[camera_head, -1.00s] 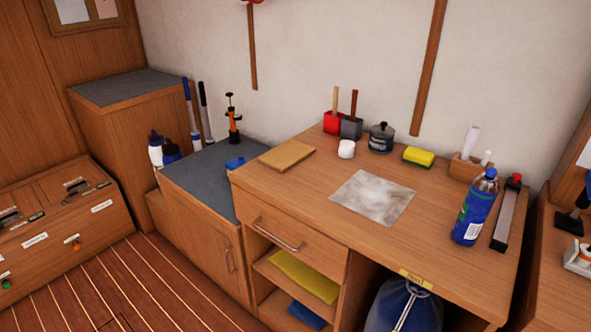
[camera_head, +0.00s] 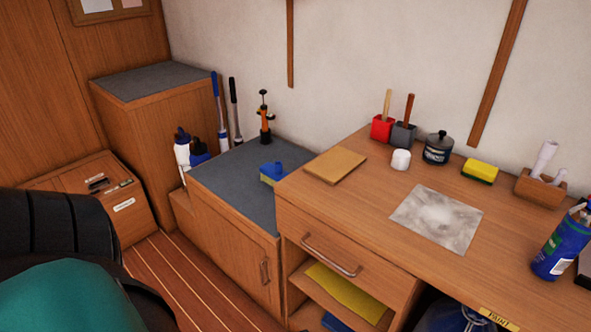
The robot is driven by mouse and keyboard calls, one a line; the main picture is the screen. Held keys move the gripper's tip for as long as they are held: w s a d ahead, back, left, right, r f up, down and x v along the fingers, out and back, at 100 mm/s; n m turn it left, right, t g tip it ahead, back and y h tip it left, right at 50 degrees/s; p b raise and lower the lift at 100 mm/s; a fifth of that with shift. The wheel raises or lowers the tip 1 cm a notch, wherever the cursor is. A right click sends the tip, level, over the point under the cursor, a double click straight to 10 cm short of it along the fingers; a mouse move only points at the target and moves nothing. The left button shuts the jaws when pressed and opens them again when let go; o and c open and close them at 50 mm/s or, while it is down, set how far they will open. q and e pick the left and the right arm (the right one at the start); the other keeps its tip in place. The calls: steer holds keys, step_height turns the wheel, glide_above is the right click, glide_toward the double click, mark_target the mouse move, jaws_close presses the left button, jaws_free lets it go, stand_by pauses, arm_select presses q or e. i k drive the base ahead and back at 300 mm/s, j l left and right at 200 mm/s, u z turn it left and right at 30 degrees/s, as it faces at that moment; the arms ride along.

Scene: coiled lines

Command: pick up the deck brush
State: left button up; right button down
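No object is clearly recognisable as the deck brush. A small blue piece with a yellowish lower part (camera_head: 272,172), perhaps a brush head, lies on the grey-topped low cabinet (camera_head: 232,190). A blue-topped pole (camera_head: 217,110) and a black-topped pole (camera_head: 235,110) stand upright behind that cabinet; their lower ends are hidden. Two wooden handles rise from a red holder (camera_head: 383,127) and a grey holder (camera_head: 404,134) on the wooden desk (camera_head: 345,205). Neither gripper shows. A dark and teal part, probably of my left arm, fills the lower left corner.
Bottles (camera_head: 190,152) stand in a gap left of the low cabinet. An orange and black pump-like tool (camera_head: 265,118) stands at its back. The desk holds a tan board (camera_head: 335,165), a black jar (camera_head: 438,148), a sponge (camera_head: 481,171) and a blue can (camera_head: 562,243). Some floor (camera_head: 165,270) shows.

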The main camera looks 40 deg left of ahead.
mark_target(271, 174)
steer(key=j+z, duration=0.2)
steer(key=j, duration=0.25)
steer(key=k+j+z, duration=0.15)
steer(key=j, duration=0.75)
steer(key=k+j+z, duration=0.1)
steer(key=j, duration=0.4)
